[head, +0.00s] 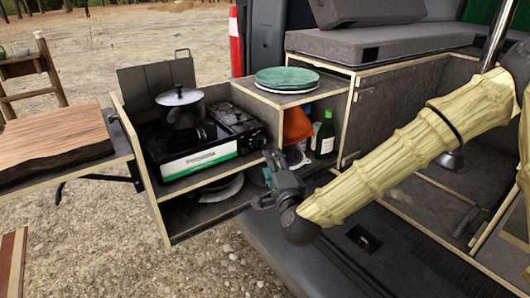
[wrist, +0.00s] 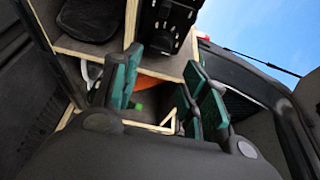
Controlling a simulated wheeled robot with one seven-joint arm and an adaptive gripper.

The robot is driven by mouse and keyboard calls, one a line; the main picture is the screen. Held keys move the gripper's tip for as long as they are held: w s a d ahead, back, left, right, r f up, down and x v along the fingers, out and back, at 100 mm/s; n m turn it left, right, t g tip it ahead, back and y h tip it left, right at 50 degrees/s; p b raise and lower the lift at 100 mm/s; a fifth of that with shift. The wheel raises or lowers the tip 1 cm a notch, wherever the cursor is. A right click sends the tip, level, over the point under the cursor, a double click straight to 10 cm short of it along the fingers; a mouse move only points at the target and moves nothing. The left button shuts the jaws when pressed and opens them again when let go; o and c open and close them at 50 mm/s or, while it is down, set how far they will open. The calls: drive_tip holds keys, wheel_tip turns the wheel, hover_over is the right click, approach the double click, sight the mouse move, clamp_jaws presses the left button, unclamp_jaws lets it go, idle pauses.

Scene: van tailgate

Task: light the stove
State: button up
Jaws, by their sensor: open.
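The portable stove (head: 212,145) is a black camping stove with a white and green front strip, set on the upper level of the pull-out wooden box. A grey lidded pot (head: 181,108) stands on its left part. The stove's right end, with its controls, is dark and too small to read, and I see no flame. My gripper (head: 270,179) is open and empty, in front of and below the stove's right end, apart from it. In the wrist view my gripper's green-padded fingers (wrist: 160,88) are spread, and a black part of the stove (wrist: 168,22) shows beyond them at the top.
Green and white plates (head: 287,77) sit on the cabinet top right of the stove. A green bottle (head: 326,134) and an orange item (head: 297,126) stand in the cubby below. A wooden board (head: 55,136) is at left. The van floor edge lies below my arm.

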sight(264, 145)
drive_tip(key=x, duration=1)
drive_tip(key=shift+w+a, duration=0.15)
drive_tip(key=shift+c, duration=0.4)
drive_tip(key=c, duration=0.7)
